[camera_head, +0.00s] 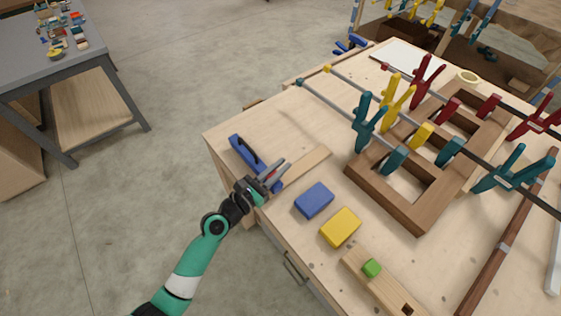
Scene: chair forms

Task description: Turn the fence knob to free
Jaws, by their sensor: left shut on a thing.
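A long blue fence (240,147) with a black part on top lies along the near left edge of the workbench. My left gripper (274,171) is at the fence's right end, reaching in from beyond the bench edge. Its fingers are shut on a small part there, which looks like the fence knob; the fingers mostly hide it. Some red shows between the fingers. Which way the knob is turned cannot be told. A flat strip of light wood (311,161) lies beside the fence. My right gripper is not in view.
A brown wooden frame (420,217) with several coloured clamps fills the right side. A grey table (62,69) stands far left.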

